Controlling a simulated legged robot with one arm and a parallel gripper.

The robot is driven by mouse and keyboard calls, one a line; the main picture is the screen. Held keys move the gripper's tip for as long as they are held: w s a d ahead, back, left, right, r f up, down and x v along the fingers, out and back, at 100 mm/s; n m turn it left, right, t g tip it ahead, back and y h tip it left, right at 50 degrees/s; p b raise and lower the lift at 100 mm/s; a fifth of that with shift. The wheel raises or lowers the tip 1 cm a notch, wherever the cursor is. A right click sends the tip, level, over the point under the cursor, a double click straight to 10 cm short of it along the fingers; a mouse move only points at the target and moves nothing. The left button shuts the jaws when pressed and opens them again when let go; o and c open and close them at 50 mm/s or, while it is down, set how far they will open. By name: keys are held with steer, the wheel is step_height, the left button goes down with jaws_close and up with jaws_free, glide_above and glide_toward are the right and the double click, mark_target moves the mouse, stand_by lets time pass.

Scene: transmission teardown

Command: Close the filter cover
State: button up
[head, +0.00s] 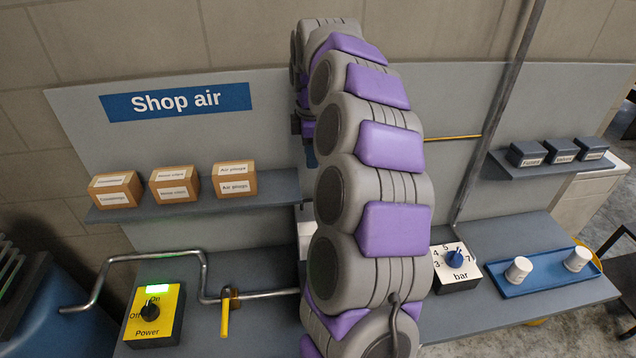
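My own grey and purple arm rises through the middle of the head view and blocks what lies behind it. The filter and its cover cannot be made out. A narrow pale piece (305,228) shows at the arm's left edge above the bench, mostly hidden, and I cannot tell what it is. Dark and purple parts at the far end of my arm, perhaps my gripper (304,124), peek out left of the arm in front of the back panel. Its fingers are hidden, so I cannot tell whether they are open or shut.
Left are a shelf (205,207) with cardboard boxes (174,186), a yellow power switch (155,314), a bent pipe (205,270) and a yellow-handled valve (226,312). Right are a pressure dial (456,265), a blue tray (548,273) with two white cylinders, and a shelf with dark boxes (561,150).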

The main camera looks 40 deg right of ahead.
steer(key=d, duration=0.5)
steer(key=f, duration=0.4)
steer(key=w+f+b, duration=0.1)
steer(key=f, duration=0.8)
steer(key=shift+w+d+f, duration=0.25)
steer(key=shift+d+f, duration=0.05)
steer(key=shift+d, duration=0.05)
steer(key=f, duration=0.3)
steer(key=shift+w+a+b, duration=0.15)
steer(key=shift+a+b, duration=0.2)
steer(key=shift+b, duration=0.05)
steer(key=shift+a+f, duration=0.35)
steer(key=shift+a, duration=0.05)
steer(key=shift+d, duration=0.3)
steer(key=shift+d+f, duration=0.1)
steer(key=shift+d, duration=0.3)
steer(key=shift+c, duration=2.1)
steer(key=shift+a, duration=0.4)
jaws_close()
